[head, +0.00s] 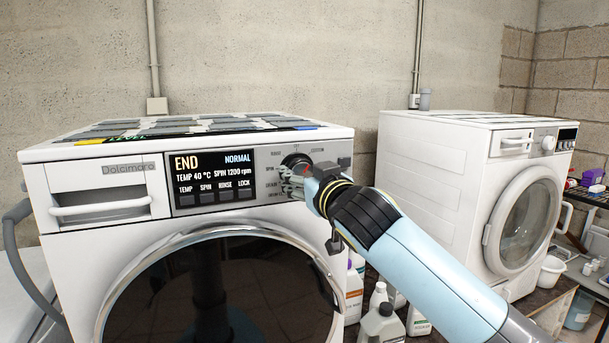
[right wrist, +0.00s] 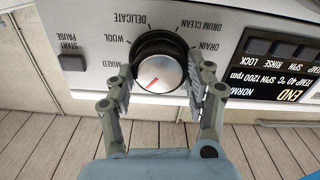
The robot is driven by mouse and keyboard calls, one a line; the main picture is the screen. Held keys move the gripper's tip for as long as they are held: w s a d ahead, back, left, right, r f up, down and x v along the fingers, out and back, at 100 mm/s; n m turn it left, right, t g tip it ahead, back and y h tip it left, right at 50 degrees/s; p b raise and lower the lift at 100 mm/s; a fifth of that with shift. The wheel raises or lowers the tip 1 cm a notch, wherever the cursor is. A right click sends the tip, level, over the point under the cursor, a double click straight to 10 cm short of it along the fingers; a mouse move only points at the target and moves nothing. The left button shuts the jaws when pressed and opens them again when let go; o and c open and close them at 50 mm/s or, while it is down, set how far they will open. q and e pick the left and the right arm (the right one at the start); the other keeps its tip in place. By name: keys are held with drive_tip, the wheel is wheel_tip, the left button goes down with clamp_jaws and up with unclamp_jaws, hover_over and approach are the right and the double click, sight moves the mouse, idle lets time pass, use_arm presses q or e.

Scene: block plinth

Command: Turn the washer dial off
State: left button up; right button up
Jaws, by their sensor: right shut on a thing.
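The washer (head: 90,235) is white, with a grey control panel at its top front. Its display (head: 214,172) reads END, NORMAL, TEMP 40 °C, SPIN 1200 rpm. The round dial (head: 296,161) is right of the display. In the right wrist view the dial (right wrist: 158,72) has a silver face, a dark rim and a red mark toward its lower left. Around it are labels such as MIXED, WOOL, DELICATE, DRUM CLEAN and DRAIN. My right gripper (head: 291,178) is shut on the dial, one finger on each side; it also shows in the right wrist view (right wrist: 161,80). My left gripper is out of view.
A START PAUSE button (right wrist: 72,62) sits beside the dial. A second white washer (head: 430,190) stands at the right. Several bottles (head: 383,322) stand between the machines, below my right arm. Dark flat panels (head: 170,128) lie on top of the first washer.

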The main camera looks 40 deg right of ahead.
drive_tip(key=n+p, duration=0.2)
drive_tip(key=n, duration=0.1)
drive_tip(key=shift+r, duration=0.15)
drive_tip(key=shift+n+p, duration=0.9)
drive_tip(key=shift+n, duration=1.2)
drive_tip(key=o, duration=1.2)
drive_tip(key=v, duration=1.2)
drive_tip(key=shift+a, duration=0.1)
